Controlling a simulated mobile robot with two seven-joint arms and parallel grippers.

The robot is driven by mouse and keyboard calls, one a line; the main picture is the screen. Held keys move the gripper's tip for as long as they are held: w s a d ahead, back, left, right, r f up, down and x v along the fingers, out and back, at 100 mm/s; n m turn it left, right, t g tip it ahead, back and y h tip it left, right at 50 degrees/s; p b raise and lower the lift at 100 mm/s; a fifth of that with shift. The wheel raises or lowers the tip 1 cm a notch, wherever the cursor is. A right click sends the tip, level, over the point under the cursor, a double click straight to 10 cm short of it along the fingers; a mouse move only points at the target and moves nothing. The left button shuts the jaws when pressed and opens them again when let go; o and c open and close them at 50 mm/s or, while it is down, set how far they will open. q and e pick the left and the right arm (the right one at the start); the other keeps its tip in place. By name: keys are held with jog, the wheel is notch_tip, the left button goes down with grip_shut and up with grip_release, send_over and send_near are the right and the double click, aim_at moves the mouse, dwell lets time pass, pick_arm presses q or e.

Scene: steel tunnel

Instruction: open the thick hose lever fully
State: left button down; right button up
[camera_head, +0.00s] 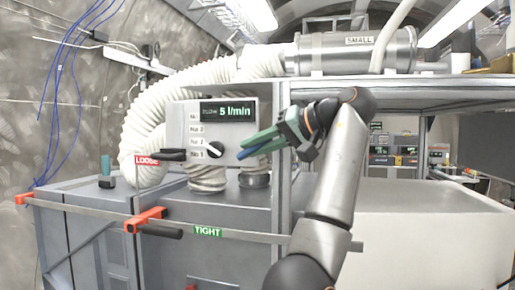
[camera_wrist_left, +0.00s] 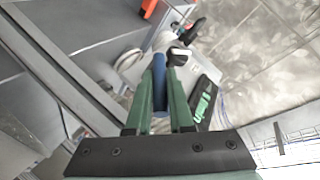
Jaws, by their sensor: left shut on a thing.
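My left gripper (camera_head: 248,148) has green fingers and reaches in front of the right part of the flow panel. It is shut on a blue lever (camera_head: 262,147), which also shows between the two fingers in the left wrist view (camera_wrist_left: 160,86). The fingers hide where the lever is attached. The thick white ribbed hose (camera_head: 142,125) curves down behind the left side of the panel from the pipe above. My right gripper is in neither view.
The grey panel (camera_head: 180,128) reads 5 l/min and carries a black knob (camera_head: 215,149). A black handle (camera_head: 172,155) sits by the LOOSE label (camera_head: 147,160). A rail with an orange clamp (camera_head: 145,219) and TIGHT label (camera_head: 207,231) crosses the cabinet front. A steel shelf (camera_head: 440,88) is at right.

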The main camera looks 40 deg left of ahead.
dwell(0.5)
pick_arm(q)
jog(key=c, duration=0.8)
grip_release()
jog(key=shift+a, duration=0.1)
